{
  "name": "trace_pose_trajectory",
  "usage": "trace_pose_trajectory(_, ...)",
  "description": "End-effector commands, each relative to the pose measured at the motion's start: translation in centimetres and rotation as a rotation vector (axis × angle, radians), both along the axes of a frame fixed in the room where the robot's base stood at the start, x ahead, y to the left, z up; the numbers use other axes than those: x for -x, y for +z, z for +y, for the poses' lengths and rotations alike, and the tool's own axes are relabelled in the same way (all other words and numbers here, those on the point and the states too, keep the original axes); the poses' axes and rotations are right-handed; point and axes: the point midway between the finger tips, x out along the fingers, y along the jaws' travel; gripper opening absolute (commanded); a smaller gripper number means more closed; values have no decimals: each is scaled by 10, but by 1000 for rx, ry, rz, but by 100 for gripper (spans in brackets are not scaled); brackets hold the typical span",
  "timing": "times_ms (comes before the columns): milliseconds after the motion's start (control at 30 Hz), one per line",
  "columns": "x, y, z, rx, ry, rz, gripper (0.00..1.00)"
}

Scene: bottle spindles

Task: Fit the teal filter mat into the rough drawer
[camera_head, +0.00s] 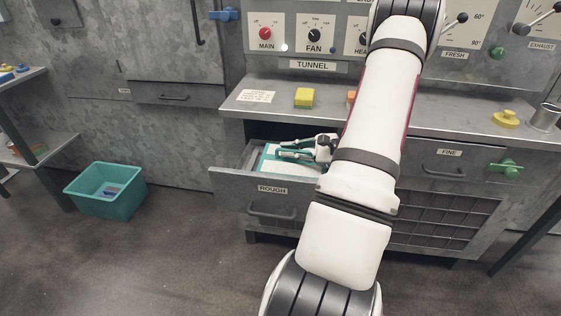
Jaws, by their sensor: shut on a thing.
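The rough drawer (228,181), a grey metal drawer labelled ROUGH, is pulled out from the cabinet below the counter. The filter mat (272,167), pale on top with a teal edge, lies flat within the drawer's outline. Its right part is hidden by my arm, and I cannot tell whether it rests fully on the drawer floor. My gripper (280,151) is over the mat with its fingers pointing left, shut on the mat. The exact contact between the fingers and mat is too small to see.
A closed drawer labelled FINE (449,166) is to the right, with a green handle (505,167) beside it. The counter (385,121) above holds a yellow block (304,97) and a yellow knob (505,118). A teal bin (105,190) stands on the floor at left.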

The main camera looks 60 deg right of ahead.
Motion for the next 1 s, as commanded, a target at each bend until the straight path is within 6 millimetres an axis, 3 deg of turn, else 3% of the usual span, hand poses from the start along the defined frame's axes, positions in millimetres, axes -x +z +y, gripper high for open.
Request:
trace_pose_trajectory(33,0,-13,0,-4,-1,-1,0)
trace_pose_trajectory(200,0,-31,0,0,0,-1,0)
trace_pose_trajectory(367,-5,-34,-1,2,2,-2,0)
trace_pose_trajectory(633,-42,-36,-9,2,3,-2,0)
trace_pose_trajectory(733,-39,-47,-9,0,-1,-1,0)
trace_pose_trajectory(1000,-39,-46,-9,1,0,-2,0)
